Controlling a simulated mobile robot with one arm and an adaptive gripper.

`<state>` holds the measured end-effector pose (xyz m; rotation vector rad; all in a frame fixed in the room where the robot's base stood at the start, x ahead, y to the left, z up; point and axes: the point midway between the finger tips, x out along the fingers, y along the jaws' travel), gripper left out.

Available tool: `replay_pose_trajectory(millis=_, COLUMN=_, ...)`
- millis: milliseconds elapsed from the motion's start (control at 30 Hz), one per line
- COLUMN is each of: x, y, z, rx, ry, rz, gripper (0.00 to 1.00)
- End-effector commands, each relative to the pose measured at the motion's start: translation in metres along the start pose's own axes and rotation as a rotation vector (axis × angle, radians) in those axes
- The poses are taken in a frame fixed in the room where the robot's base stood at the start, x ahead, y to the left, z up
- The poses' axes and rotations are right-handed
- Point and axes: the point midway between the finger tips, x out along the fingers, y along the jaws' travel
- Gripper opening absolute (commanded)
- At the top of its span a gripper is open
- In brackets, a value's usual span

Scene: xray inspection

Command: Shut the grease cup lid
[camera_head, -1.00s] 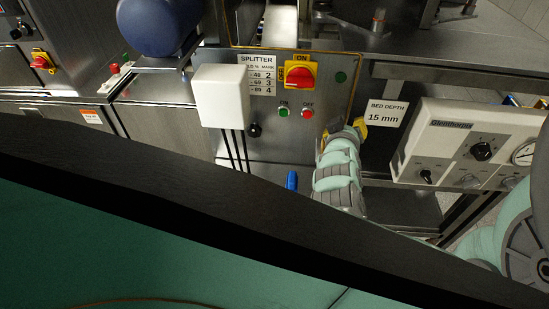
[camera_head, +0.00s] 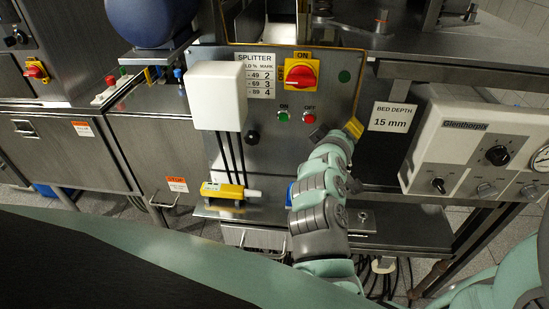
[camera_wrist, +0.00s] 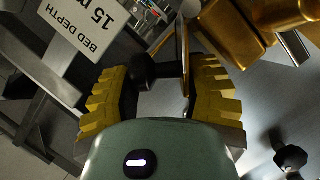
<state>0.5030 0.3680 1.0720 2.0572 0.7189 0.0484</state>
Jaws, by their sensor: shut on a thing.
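My gripper (camera_head: 336,131) is at the right edge of the splitter panel, just left of the bed depth sign. In the wrist view its yellow-padded fingers (camera_wrist: 160,90) stand either side of a black knob (camera_wrist: 147,71) and are shut on it. A thin brass-edged piece (camera_wrist: 184,50) runs beside the knob at the right finger. Brass-coloured blocks (camera_wrist: 226,32) are just beyond that finger. I cannot tell for sure which piece is the grease cup lid, nor how far it stands open. In the head view my fingers hide the held part.
The panel (camera_head: 285,155) carries a red and yellow switch (camera_head: 301,72), green and red buttons and a white box (camera_head: 216,94). The bed depth sign (camera_head: 392,117) and a white gauge box (camera_head: 480,150) are at right. Another black knob (camera_wrist: 290,157) shows in the wrist view.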

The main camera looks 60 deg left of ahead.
Motion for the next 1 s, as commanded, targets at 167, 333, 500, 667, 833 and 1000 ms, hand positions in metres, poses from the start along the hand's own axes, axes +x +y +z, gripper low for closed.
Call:
replay_pose_trajectory(millis=167, x=0.000, y=-0.001, z=0.000, rx=-0.001, ry=0.001, rz=-0.002, gripper=0.53)
replay_pose_trajectory(millis=333, x=0.000, y=-0.001, z=0.000, rx=0.000, ry=0.001, rz=-0.002, gripper=0.56)
replay_pose_trajectory(millis=500, x=0.000, y=-0.001, z=0.000, rx=0.001, ry=0.001, rz=-0.002, gripper=0.56)
replay_pose_trajectory(millis=667, x=0.000, y=0.001, z=0.000, rx=0.009, ry=-0.001, rz=-0.005, gripper=0.56)
replay_pose_trajectory(millis=833, x=0.000, y=0.008, z=0.001, rx=0.065, ry=-0.007, rz=-0.029, gripper=0.56)
replay_pose_trajectory(millis=1000, x=0.001, y=0.015, z=0.002, rx=0.168, ry=-0.008, rz=-0.071, gripper=0.56)
